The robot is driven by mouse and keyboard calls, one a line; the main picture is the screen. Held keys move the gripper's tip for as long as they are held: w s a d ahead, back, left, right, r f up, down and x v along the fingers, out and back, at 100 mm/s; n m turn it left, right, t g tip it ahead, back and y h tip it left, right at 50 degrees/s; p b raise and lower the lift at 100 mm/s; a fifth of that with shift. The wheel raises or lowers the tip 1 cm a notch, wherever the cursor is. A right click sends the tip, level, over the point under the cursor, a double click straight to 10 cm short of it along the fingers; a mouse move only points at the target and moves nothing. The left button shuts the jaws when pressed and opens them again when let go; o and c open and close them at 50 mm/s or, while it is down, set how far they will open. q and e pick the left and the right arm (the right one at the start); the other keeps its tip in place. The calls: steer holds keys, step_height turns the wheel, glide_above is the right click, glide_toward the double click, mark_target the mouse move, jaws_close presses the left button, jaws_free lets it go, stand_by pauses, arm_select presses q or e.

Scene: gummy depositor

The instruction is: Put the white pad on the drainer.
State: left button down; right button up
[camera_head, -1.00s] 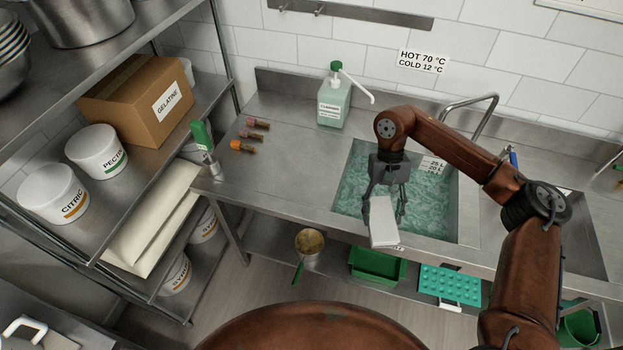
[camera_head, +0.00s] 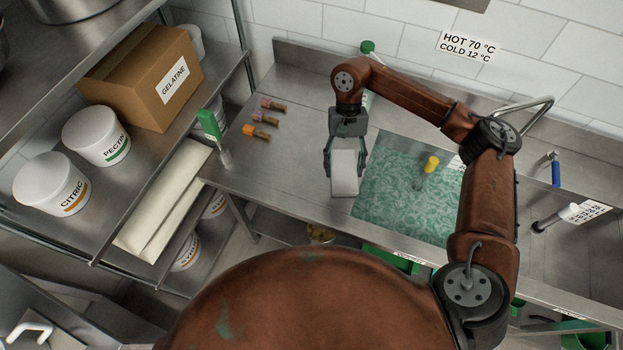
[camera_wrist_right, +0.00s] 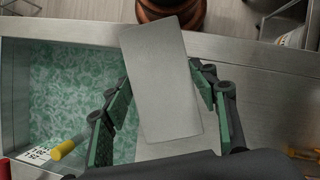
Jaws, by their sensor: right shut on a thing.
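My right gripper (camera_head: 345,150) is shut on the white pad (camera_head: 345,176), a pale flat block that hangs down from its fingers. It is over the bare steel top (camera_head: 295,150) to the left of the water-filled sink (camera_head: 405,215). I cannot tell whether the pad touches the steel. In the right wrist view the pad (camera_wrist_right: 162,85) sits between the green-lined fingers, over the steel beside the sink edge. No separate drainer rack shows; I cannot tell which part of the steel top is the drainer. My left gripper is not in view.
A yellow-topped clear item (camera_head: 431,164) stands in the water. Several small bottles (camera_head: 265,119) lie at the back left, near a green-handled tool (camera_head: 213,130). A dispenser (camera_head: 367,47) is partly hidden behind my arm. A tap (camera_head: 530,110) stands behind the sink.

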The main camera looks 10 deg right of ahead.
steer(key=s+a+m+t+y+p, duration=0.2)
steer(key=s+a+m+t+p, duration=0.15)
steer(key=a+m, duration=0.55)
steer(key=s+a+m+t+y+p, duration=0.1)
steer(key=s+a+m+t+p, duration=0.25)
steer(key=m, duration=0.95)
steer(key=w+d+f, duration=0.2)
steer(key=w+f, duration=0.1)
steer(key=w+d+f+p, duration=0.1)
steer(key=w+d+f, duration=0.1)
steer(key=w+f, duration=0.1)
steer(key=w+d+f, duration=0.3)
steer(key=w, duration=0.1)
steer(key=shift+w+p, duration=0.1)
steer(key=shift+p, duration=0.3)
steer(key=shift+w+d+f, duration=0.25)
steer(key=shift+d+f, duration=0.05)
steer(key=shift+f, duration=0.25)
step_height(320, 180, down, 2)
steer(key=shift+f+p, duration=0.1)
steer(key=shift+p, duration=0.55)
steer(key=shift+f, duration=0.4)
steer(key=shift+f, duration=0.15)
